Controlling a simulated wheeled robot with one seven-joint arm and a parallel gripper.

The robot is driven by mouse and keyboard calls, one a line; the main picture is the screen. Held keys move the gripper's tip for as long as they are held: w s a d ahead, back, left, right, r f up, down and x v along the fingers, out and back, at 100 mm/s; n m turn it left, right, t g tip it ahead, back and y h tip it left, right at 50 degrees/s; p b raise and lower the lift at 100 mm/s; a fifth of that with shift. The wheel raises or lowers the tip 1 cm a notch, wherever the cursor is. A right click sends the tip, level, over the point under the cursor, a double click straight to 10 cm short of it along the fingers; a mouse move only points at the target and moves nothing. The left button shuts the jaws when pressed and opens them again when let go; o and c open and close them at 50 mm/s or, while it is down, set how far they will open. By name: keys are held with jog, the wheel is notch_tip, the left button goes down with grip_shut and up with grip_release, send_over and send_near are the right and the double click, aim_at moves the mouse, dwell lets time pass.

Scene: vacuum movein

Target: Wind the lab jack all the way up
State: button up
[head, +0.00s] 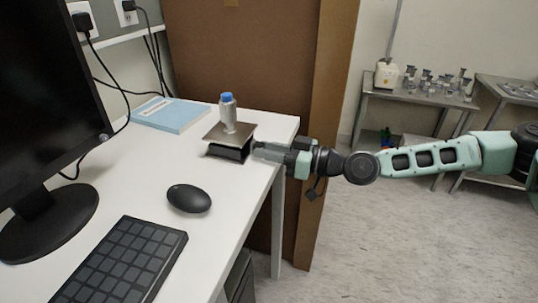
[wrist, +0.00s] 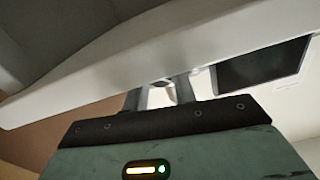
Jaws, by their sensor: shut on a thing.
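The lab jack (head: 230,142) stands on the white desk near its right edge, with a flat metal top plate a little above a dark base. A small bottle with a blue cap (head: 228,111) stands upright on the plate. My gripper (head: 259,149) reaches in from the right at the jack's right side, fingers level with its body. It is shut on the jack's knob, which is mostly hidden between the fingers in the head view. In the wrist view the two fingers (wrist: 163,95) show with a small pale piece between them; the view is tilted and the jack's body is unclear.
On the desk (head: 145,190) are a mouse (head: 188,198), a keyboard (head: 122,262), a monitor (head: 40,110) and a blue book (head: 170,114). A brown panel (head: 245,60) stands behind the desk. Metal tables with glassware (head: 420,97) are at the back right.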

jog(key=o, duration=1)
jog(key=b+v, duration=0.5)
jog(key=v, duration=1.2)
jog(key=shift+d, duration=0.2)
jog(key=shift+s, duration=0.1)
